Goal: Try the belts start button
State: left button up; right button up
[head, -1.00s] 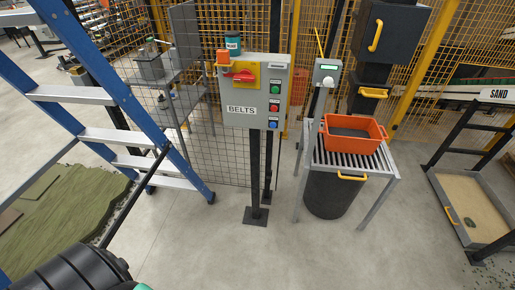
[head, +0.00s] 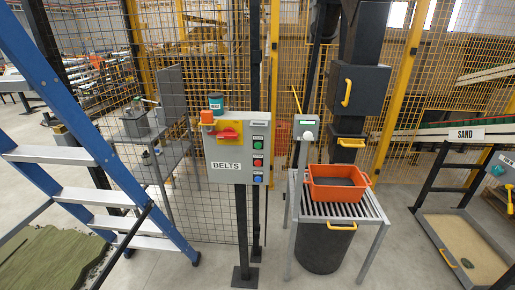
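The grey BELTS control box (head: 232,150) stands on a dark post in the middle of the head view. On its right side is a column of buttons: a green button (head: 257,145), a red button (head: 257,162) and a blue button (head: 257,179), each with a small dark label above it. A red rotary switch (head: 228,134) on a yellow plate is at its upper left. The labels are too small to read. Neither of my grippers is in view.
A blue ladder (head: 95,150) stands at the left. A yellow mesh fence runs behind. Floor at bottom centre is clear.

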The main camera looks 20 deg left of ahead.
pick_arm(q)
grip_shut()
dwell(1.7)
